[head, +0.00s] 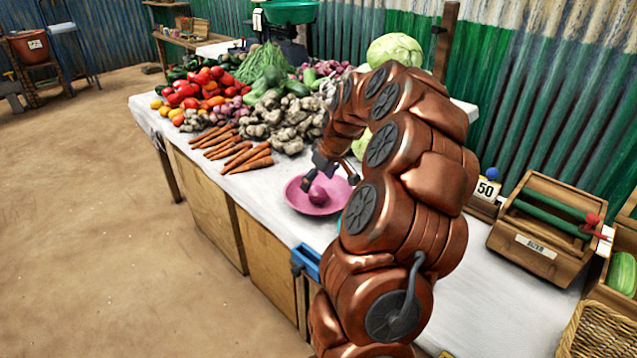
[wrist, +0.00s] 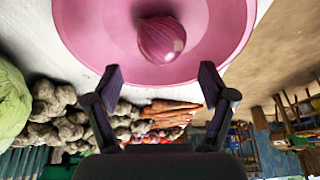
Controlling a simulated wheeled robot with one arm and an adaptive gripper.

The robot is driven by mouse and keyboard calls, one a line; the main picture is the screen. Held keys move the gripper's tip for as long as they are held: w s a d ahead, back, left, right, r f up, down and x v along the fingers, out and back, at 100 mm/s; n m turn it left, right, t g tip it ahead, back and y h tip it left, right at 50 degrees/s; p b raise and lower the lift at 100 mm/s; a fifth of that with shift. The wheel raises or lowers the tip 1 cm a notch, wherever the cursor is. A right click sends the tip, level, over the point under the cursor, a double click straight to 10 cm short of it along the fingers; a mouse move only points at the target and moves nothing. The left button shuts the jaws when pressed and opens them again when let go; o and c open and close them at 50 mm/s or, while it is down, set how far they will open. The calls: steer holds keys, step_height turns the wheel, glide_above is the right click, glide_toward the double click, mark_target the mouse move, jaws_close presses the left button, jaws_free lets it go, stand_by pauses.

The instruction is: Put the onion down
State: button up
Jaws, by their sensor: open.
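The onion (head: 317,194) is purple-red and lies in a pink dish (head: 296,203) on the white-covered stall table. In the wrist view the onion (wrist: 161,39) rests on the inside of the pink dish (wrist: 92,30), beyond my fingertips. My gripper (head: 312,186) is at the dish, close to the onion in the head view. In the wrist view my gripper (wrist: 160,75) is open, with its two fingers wide apart and nothing between them.
Carrots (head: 235,150) and ginger (head: 285,122) lie left of and behind the dish. A cabbage (head: 394,50) stands behind my arm. A blue tray (head: 307,262) is at the table's front edge. A wooden box (head: 541,230) and a "50" sign (head: 486,188) stand to the right.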

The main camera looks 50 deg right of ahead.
step_height(320, 180, up, 6)
steer(key=shift+f+p, duration=0.15)
steer(key=shift+p, duration=0.4)
